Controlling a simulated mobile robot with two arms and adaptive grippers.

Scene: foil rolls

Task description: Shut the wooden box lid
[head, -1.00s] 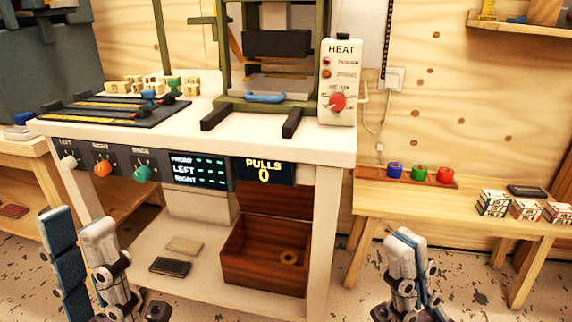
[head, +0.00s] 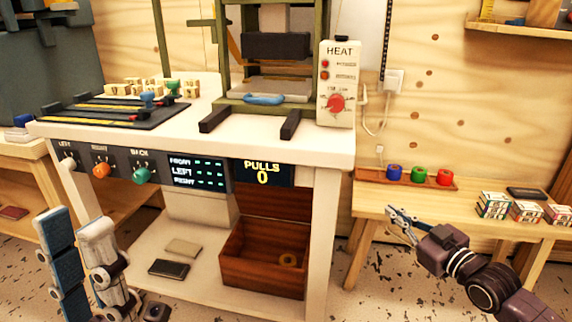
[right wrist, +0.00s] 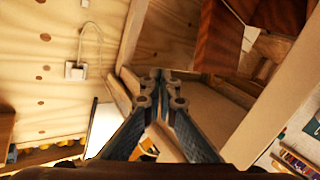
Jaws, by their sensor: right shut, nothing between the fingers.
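The wooden box (head: 262,272) stands on the lower shelf under the white bench, at its right end. Its lid (head: 272,204) is open, tilted up at the back. A small ring-shaped roll (head: 288,259) lies inside. My right gripper (head: 391,210) is to the right of the box, outside the bench leg, pointing up and left, shut and empty. In the right wrist view its fingertips (right wrist: 160,77) meet, and brown wood, seemingly the box (right wrist: 219,38), shows at upper right. My left gripper (head: 75,220) is at lower left, fingers apart, empty, away from the box.
The white bench's right leg (head: 323,240) stands between the box and my right gripper. A low wooden table (head: 375,203) with coloured rolls (head: 420,175) and small boxes is at right. A dark block (head: 169,268) and a pale one (head: 184,247) lie left of the box.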

